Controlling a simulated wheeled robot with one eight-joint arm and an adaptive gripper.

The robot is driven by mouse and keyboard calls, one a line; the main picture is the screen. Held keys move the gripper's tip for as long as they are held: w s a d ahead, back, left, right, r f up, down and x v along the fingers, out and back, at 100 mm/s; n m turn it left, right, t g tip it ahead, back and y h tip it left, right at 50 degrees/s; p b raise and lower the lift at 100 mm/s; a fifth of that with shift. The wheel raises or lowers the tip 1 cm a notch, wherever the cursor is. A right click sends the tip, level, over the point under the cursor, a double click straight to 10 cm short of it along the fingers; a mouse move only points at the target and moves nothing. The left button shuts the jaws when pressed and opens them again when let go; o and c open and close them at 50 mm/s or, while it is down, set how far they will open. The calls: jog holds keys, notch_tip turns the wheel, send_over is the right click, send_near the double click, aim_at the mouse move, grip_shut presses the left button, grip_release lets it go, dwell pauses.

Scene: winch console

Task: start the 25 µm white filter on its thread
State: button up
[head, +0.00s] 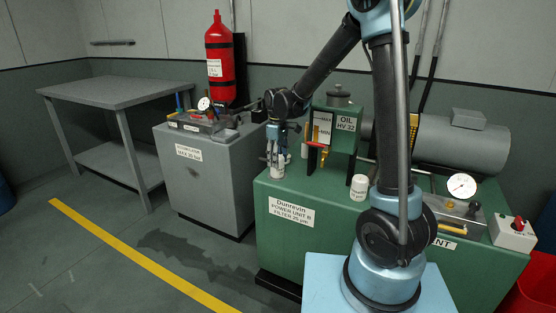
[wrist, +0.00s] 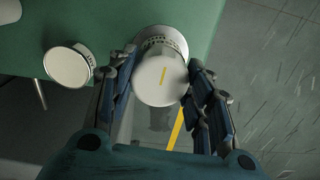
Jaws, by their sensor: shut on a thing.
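My gripper (head: 276,150) is shut on a white filter (head: 277,170) at the left end of the green power unit (head: 290,215), labelled "FILTER 25 µm". In the wrist view the held filter (wrist: 160,82) sits between the two fingers, its round white end with a yellow stripe facing the camera. A pale round flange (wrist: 172,38) shows just beyond the filter, in line with it or nearly so. I cannot tell whether the threads touch; the filter hides the joint. A second white canister (head: 359,187) stands on the unit to the right; it also shows in the wrist view (wrist: 69,66).
An oil tank (head: 346,122) labelled HV 32 stands close right of my gripper. A grey cabinet (head: 205,175) with a gauge stands to the left, with a red extinguisher (head: 219,60) behind. The floor in front is clear, with a yellow line (head: 140,258).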

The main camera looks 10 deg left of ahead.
jog(key=shift+m, duration=0.8)
jog(key=shift+m, duration=1.2)
jog(key=shift+m, duration=0.7)
jog(key=m, duration=0.5)
jog(key=shift+m, duration=0.3)
jog(key=m, duration=0.5)
jog(key=shift+m, duration=0.3)
